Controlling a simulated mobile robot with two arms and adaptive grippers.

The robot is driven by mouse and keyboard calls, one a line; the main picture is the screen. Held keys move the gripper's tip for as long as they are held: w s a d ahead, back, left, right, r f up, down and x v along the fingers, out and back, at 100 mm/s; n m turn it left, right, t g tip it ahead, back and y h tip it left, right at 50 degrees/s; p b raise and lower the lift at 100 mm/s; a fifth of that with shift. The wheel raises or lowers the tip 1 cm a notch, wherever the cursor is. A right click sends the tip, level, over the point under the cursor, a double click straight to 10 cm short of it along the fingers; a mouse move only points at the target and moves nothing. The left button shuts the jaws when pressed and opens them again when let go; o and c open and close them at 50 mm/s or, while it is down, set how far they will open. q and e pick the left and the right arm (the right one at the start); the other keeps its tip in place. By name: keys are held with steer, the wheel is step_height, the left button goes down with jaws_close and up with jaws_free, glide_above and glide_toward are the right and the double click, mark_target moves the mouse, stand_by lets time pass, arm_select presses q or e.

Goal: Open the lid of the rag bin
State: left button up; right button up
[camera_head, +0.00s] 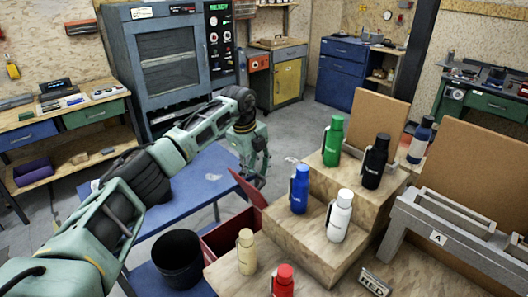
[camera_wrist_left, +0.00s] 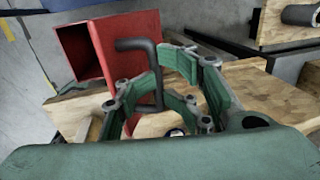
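The red rag bin (camera_head: 216,243) stands at the front middle in the head view, beside the wooden steps and partly hidden by them. Its red lid (camera_head: 249,188) is raised at a steep tilt. My left gripper (camera_head: 254,172) is just above the lid's upper edge. The left wrist view shows the red lid (camera_wrist_left: 136,52) with a dark bent handle (camera_wrist_left: 142,46) on it. The fingers of my left gripper (camera_wrist_left: 159,78) close around this handle; the exact contact is partly hidden. My right gripper is not in view.
Wooden steps (camera_head: 285,235) bearing several bottles stand right of the bin. A black bucket (camera_head: 178,258) stands to its left, near a blue table (camera_head: 188,197). A grey rack marked A (camera_head: 440,238) is at the right. Bare floor shows behind the blue table.

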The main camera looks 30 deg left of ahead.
arm_select(q)
steer(key=w+d+r+p, duration=0.2)
steer(key=w+r, duration=0.2)
steer(key=shift+w+r, duration=0.35)
stand_by(0.4)
steer(key=shift+p, duration=0.55)
step_height(320, 180, up, 12)
steer(key=s+a, duration=0.1)
steer(key=s, duration=0.1)
steer(key=shift+f, duration=0.15)
stand_by(0.4)
